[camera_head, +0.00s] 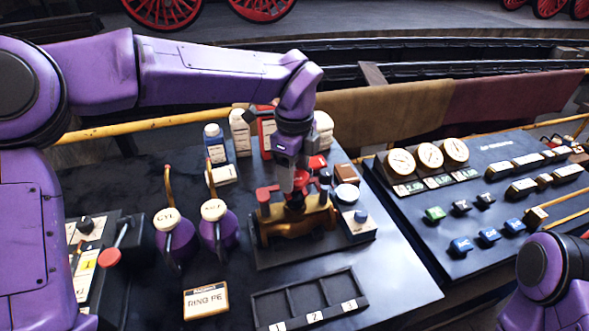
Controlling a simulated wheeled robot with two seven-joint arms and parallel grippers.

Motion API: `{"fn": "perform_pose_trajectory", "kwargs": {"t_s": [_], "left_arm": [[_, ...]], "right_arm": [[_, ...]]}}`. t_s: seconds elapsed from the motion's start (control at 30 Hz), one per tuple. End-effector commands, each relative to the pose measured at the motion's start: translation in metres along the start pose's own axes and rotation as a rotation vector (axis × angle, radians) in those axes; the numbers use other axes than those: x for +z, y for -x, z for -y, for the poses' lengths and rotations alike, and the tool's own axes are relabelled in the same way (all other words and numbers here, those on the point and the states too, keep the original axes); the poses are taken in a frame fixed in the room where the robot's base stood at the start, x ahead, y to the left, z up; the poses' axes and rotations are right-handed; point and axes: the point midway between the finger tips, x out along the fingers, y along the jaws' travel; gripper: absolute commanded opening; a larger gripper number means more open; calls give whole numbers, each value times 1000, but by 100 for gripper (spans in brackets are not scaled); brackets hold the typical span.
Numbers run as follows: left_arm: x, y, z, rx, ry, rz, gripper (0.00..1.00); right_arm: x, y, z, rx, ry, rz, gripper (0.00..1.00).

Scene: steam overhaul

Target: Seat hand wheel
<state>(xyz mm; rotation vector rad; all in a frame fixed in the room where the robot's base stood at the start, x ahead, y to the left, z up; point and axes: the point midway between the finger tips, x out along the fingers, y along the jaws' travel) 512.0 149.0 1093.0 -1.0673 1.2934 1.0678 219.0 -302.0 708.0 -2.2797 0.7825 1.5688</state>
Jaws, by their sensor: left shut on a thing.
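My left gripper (294,190) points straight down over the middle of the valve body. It is shut on a small red piece (300,181), which looks like the hand wheel. The fingers hide much of it, and I cannot tell whether it touches the stem below. My right gripper is out of view; only part of my right arm shows at the lower right.
Two purple oil cans (176,240) stand left of the valve. Bottles (215,144) stand behind it. A three-slot tray (310,303) and a label plate (206,301) lie in front. A gauge panel (480,190) stands at right. Bare bench lies right of the tray.

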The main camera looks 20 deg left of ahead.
Motion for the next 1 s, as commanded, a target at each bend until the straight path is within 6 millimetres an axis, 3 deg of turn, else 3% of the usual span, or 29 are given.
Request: {"fn": "perform_pose_trajectory", "kwargs": {"t_s": [0.3,0.33,0.4,0.43,0.97,1.0], "left_arm": [[0,-4,0,0,0,0,20],[0,-4,0,1,0,0,66],[0,-4,0,1,0,0,89],[0,-4,0,1,-1,0,92],[0,-5,0,1,-2,0,92],[0,-6,0,2,-2,1,96]], "right_arm": [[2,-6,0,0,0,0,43],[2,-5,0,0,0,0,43],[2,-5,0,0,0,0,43],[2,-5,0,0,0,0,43],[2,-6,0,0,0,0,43],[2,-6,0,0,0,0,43]]}}
